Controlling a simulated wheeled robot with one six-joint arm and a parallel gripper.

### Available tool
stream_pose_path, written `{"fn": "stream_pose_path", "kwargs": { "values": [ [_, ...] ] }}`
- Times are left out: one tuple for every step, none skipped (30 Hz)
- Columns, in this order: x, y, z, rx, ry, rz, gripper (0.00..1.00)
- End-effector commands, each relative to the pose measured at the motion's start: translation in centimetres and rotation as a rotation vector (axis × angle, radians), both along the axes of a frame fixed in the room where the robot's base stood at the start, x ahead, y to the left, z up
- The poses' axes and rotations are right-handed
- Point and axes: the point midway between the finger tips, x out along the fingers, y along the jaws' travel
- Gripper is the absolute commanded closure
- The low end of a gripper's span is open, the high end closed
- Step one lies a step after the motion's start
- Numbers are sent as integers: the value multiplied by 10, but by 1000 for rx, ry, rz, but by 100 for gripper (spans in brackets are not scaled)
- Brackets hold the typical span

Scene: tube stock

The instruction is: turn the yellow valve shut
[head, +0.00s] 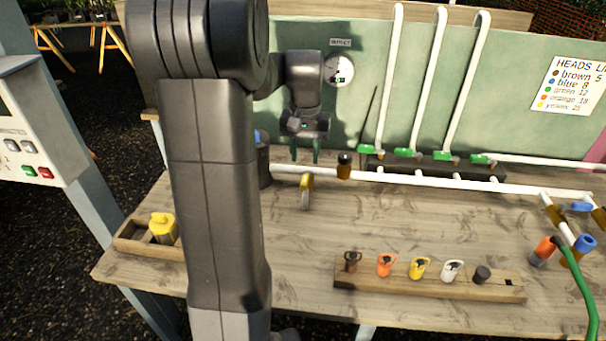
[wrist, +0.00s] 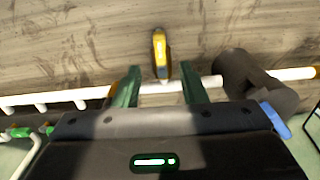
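The yellow valve (head: 307,184) sits on the white pipe (head: 400,184) that runs across the bench. Its lever sticks out across the pipe toward the bench front. In the wrist view the yellow lever (wrist: 160,52) stands crosswise to the pipe, just ahead of the fingers and centred between them. My gripper (head: 305,153) is behind and above the valve, green fingers pointing down. In the wrist view my gripper (wrist: 160,88) is open, with a finger on either side of the lever's line. Nothing is held. I cannot tell whether either finger touches the pipe.
A dark cylinder (head: 265,166) stands left of the valve, and a black-capped brass fitting (head: 344,166) to its right. Several green-handled valves (head: 404,153) line the back. A wooden rack (head: 430,284) with coloured heads lies in front. Bare bench (head: 420,225) lies between rack and pipe.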

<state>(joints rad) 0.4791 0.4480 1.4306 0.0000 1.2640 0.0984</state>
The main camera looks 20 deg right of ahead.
Motion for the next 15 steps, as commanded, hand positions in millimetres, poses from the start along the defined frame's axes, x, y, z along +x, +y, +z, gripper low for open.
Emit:
{"fn": "stream_pose_path", "kwargs": {
  "values": [
    [-1, 0, -12, 2, 3, 0, 62],
    [-1, 1, -18, 2, 3, 0, 62],
    [-1, 1, -26, 2, 5, 1, 62],
    [-1, 0, -32, 2, 3, 1, 62],
    [-1, 0, -37, 2, 3, 1, 62],
    [-1, 1, -44, 2, 3, 1, 62],
    [-1, 1, -49, 2, 3, 1, 62],
    [0, 1, -53, 2, 3, 1, 62],
    [0, 0, -58, 1, 2, 1, 62],
    [0, 0, -61, 1, 2, 1, 62],
    [0, 0, -64, 1, 1, 1, 62],
    [0, 0, -67, 1, 2, 1, 62],
    [0, 0, -69, 1, 2, 1, 62],
    [0, 0, -71, 1, 1, 1, 62],
    [0, 0, -72, 0, 0, 1, 62]
  ]
}}
